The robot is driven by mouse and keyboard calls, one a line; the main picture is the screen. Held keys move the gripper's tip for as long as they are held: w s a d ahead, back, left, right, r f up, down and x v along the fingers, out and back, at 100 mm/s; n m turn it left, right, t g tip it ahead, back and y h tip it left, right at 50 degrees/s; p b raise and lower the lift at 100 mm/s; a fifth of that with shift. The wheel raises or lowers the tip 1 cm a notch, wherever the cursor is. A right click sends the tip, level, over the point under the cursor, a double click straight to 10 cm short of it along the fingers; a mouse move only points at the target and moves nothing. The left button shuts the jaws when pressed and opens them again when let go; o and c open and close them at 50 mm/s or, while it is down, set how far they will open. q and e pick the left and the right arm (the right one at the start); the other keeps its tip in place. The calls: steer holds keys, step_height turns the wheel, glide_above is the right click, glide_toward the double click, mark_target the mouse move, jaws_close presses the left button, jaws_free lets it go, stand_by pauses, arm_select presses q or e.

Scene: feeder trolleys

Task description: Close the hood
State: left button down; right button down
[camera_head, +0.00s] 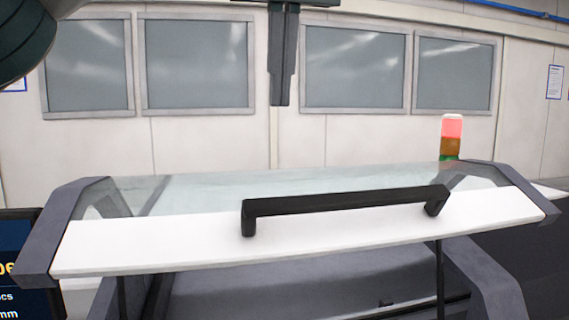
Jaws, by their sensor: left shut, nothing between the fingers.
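The hood (150,247) is raised over the machine in the head view, with a white front edge, a clear glass top and dark grey side frames. A black bar handle (340,202) runs along its front edge. Under the hood the dark machine opening shows, with thin struts below the lid. My left gripper (280,100) hangs from the top of the picture, pointing down, shut and empty. It is above the hood and apart from the handle. My right gripper is not in view.
A signal lamp (452,135) with red, orange and green sections stands behind the hood at the right. A dark screen (18,262) is at the lower left. A pale wall with several grey windows (197,65) is behind.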

arm_select(q)
steer(key=shift+s, duration=0.15)
steer(key=p+x, duration=0.1)
steer(key=x, duration=0.9)
steer(key=shift+p, duration=0.35)
steer(key=shift+s+d+f+p, duration=0.2)
steer(key=shift+s+f, duration=0.1)
steer(key=shift+s, duration=0.25)
steer(key=shift+s+d+f+p, duration=0.15)
steer(key=shift+s+f+p, duration=0.1)
steer(key=shift+s, duration=0.3)
steer(key=shift+s+d+f+p, duration=0.15)
steer(key=shift+s+f, duration=0.15)
steer(key=shift+s, duration=0.25)
steer(key=shift+w+f, duration=0.1)
steer(key=shift+w, duration=0.05)
